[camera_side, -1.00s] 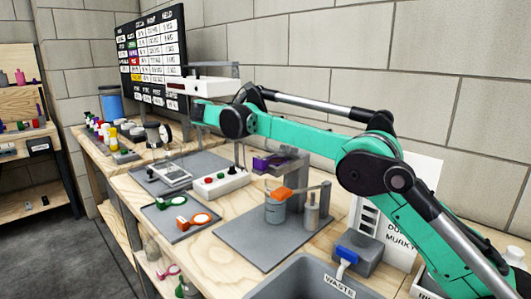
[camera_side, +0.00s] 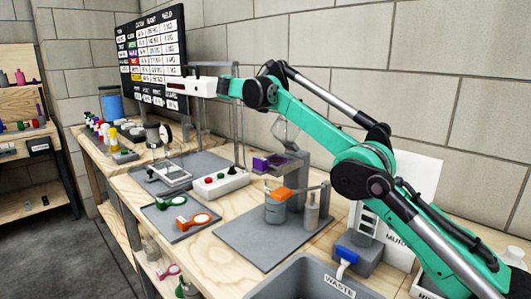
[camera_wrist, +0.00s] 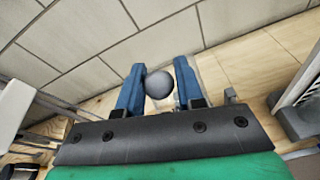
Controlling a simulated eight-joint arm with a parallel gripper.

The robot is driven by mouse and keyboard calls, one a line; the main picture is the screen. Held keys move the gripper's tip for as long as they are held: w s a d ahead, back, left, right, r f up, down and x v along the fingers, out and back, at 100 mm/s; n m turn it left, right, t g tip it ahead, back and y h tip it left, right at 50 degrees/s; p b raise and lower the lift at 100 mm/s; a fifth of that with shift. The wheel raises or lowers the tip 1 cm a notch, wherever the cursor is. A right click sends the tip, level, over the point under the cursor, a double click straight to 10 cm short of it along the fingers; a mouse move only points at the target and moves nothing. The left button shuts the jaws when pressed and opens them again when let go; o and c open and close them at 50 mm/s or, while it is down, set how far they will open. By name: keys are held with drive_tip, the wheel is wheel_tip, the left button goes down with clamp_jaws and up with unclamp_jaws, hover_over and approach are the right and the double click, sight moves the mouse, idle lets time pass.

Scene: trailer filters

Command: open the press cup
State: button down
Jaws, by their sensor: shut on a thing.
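My gripper (camera_wrist: 159,72) has two blue fingers, shut on a grey ball knob (camera_wrist: 159,86) in the wrist view. What the knob is fixed to is hidden there. In the side view my fingertips and the knob cannot be made out; my wrist is high above the bench, its end close to a white box. A grey post (camera_side: 296,176) stands on a grey plate, with a purple part (camera_side: 268,162) at its left. A pale, see-through, tilted shape (camera_side: 285,132) shows above the purple part. I cannot tell surely which part is the press cup.
An orange-topped grey pot (camera_side: 275,211) and a grey cylinder (camera_side: 312,216) stand by the post. A red-buttoned white control box (camera_side: 220,182) is left of it. The white overhead box (camera_side: 191,86) is on thin rods. A waste bin (camera_side: 300,278) is in front.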

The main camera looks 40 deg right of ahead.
drive_tip(key=shift+w, duration=0.1)
drive_tip(key=c, duration=0.6)
unclamp_jaws()
